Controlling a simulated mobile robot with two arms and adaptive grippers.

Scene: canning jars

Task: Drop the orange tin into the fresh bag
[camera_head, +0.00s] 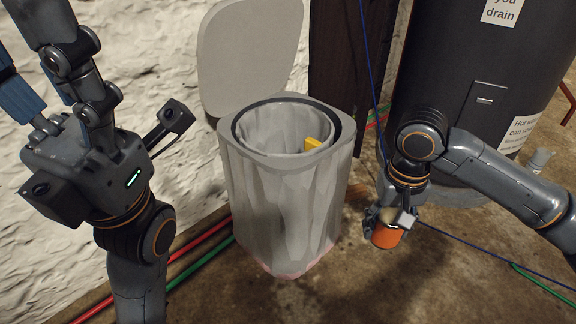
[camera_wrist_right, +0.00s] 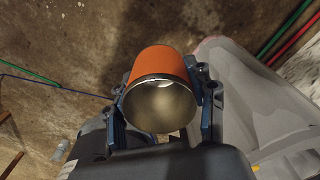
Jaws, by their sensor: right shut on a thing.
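The orange tin (camera_head: 386,237) is in my right gripper (camera_head: 390,218), off to the right of the bin and lower than its rim. The right wrist view shows the tin (camera_wrist_right: 163,66) between the two blue fingers of the gripper (camera_wrist_right: 165,105), its hollow metal end facing the camera. The pale grey bag (camera_head: 270,150) lines the open bin (camera_head: 285,205), its mouth ringed by a dark hoop. The bottom of the bag is hidden. My left gripper (camera_head: 40,60) points up at the left edge, partly out of frame, and its opening is unclear.
The bin's lid (camera_head: 250,55) stands raised behind it. A yellow piece (camera_head: 318,143) shows at the bag's inner rim. A large dark tank (camera_head: 480,80) stands behind my right arm. Red and green pipes (camera_head: 205,240) run along the wall. A small grey object (camera_head: 540,160) stands beside the tank.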

